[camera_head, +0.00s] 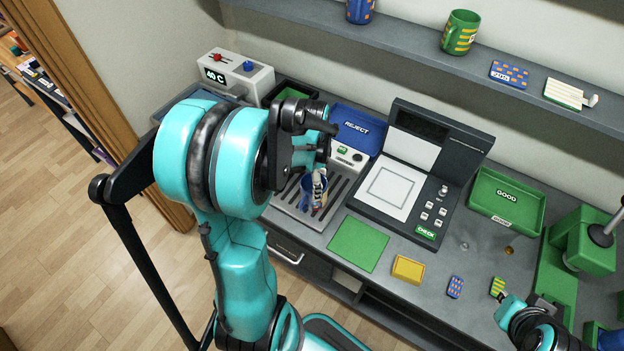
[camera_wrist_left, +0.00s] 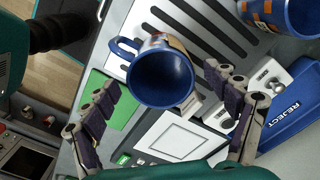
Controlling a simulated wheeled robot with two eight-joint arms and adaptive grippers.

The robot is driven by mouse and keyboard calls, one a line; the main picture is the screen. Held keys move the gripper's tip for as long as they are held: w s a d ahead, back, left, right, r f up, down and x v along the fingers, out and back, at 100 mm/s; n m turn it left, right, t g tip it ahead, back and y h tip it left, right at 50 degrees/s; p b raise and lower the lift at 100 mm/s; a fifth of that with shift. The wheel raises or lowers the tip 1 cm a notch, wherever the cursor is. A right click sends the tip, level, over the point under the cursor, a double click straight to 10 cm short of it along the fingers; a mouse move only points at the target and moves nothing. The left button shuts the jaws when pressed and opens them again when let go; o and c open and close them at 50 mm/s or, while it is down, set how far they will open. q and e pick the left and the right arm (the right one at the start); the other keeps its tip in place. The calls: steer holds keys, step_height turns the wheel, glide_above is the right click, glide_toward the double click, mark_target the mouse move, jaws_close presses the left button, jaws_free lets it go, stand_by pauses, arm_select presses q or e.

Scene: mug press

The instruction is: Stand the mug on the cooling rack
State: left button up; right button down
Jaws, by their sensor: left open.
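A blue mug with an orange pattern (camera_head: 308,191) is upright at the slotted cooling rack (camera_head: 337,203). In the left wrist view I look into the mug's open top (camera_wrist_left: 160,78), its handle toward the upper left. The rack's dark slots (camera_wrist_left: 192,32) lie behind it. My left gripper (camera_head: 316,166) is above the mug. Its fingers are spread on either side of the mug with gaps, and it holds nothing. Whether the mug's base touches the rack is hidden. My right gripper (camera_head: 512,308) is low at the right; its fingers are too unclear to judge.
A second blue patterned mug (camera_wrist_left: 284,14) is at the upper right of the wrist view. A blue REJECT tray (camera_head: 357,128), a press-like scale panel (camera_head: 425,170) and a green GOOD tray (camera_head: 507,198) stand right of the rack. A green mat (camera_head: 358,244) and yellow block (camera_head: 407,269) lie in front.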

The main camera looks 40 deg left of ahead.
arm_select(q)
step_height(320, 180, up, 11)
steer(key=p, duration=0.3)
steer(key=s+d+r+n+t, duration=0.2)
steer(key=d+n+t, duration=0.1)
steer(key=d, duration=0.5)
steer(key=s+d+r+n+t, duration=0.2)
steer(key=s+d+n+t, duration=0.1)
steer(key=d, duration=0.6)
steer(key=shift+s+n+t, duration=0.15)
steer(key=shift+n+t, duration=0.45)
steer(key=shift+n, duration=0.3)
steer(key=shift+f, duration=0.1)
